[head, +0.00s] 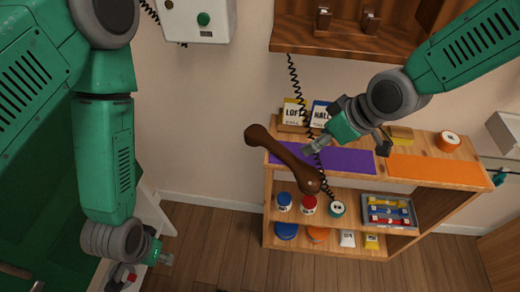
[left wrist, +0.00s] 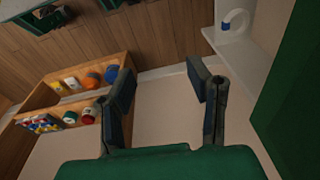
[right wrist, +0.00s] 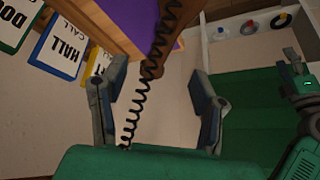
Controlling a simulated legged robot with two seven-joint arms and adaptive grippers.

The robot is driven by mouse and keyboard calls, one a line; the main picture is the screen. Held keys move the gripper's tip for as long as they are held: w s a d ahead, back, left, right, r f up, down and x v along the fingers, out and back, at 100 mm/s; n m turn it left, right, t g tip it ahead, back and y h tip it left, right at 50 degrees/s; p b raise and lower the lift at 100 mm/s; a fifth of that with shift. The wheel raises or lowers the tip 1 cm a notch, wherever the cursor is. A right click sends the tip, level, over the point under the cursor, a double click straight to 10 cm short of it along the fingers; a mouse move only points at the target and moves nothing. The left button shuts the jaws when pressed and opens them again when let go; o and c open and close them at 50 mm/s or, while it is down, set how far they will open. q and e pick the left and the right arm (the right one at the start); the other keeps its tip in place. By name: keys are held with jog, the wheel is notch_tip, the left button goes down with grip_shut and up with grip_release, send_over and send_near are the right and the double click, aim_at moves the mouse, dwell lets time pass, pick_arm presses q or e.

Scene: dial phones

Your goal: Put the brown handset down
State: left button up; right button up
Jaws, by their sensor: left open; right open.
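The brown handset (head: 282,158) is tilted in front of the left end of the low wooden shelf, its lower right end over the front edge of the purple mat (head: 345,160). I cannot tell whether it rests on anything. My right gripper (head: 345,148) is open beside it. In the right wrist view, part of the handset (right wrist: 166,35) and its black coiled cord (right wrist: 137,105) show between and beyond the open fingers (right wrist: 158,75), with no grip on it. My left gripper (head: 150,268) is low at the left, open and empty; its fingers (left wrist: 162,80) also show in the left wrist view.
An orange mat (head: 435,171) covers the shelf top's right part. Word cards (head: 294,113) stand behind the purple mat. Several jars and a grey tray (head: 388,224) fill the lower shelf. A dark wooden wall shelf (head: 330,45) hangs above. Floor in front is clear.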

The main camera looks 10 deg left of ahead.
aim_at(283, 150)
jog(key=shift+n, duration=0.3)
jog(key=w+a+f, duration=0.1)
jog(key=a+f, duration=0.1)
jog(key=w+a+f+b, duration=0.1)
jog(key=f, duration=0.1)
jog(key=w+a+f, duration=0.1)
jog(key=a, duration=0.1)
jog(key=shift+w+a+f+b, duration=0.2)
jog(key=shift+a+f+b, duration=0.1)
jog(key=shift+f, duration=0.1)
jog(key=shift+a+f, duration=0.15)
jog(key=shift+f, duration=0.35)
jog(key=b+x, duration=0.1)
jog(key=x, duration=0.2)
jog(key=shift+a+f, duration=0.15)
jog(key=shift+f, duration=0.1)
jog(key=shift+w+a+f, duration=0.1)
jog(key=shift+a+f, duration=0.05)
jog(key=shift+f, duration=0.05)
pick_arm(q)
jog(key=s+f, duration=0.2)
jog(key=shift+s+a+f+g, duration=0.25)
jog(key=shift+a+f+g, duration=0.1)
jog(key=shift+a+g, duration=0.05)
pick_arm(e)
jog(key=shift+a, duration=0.25)
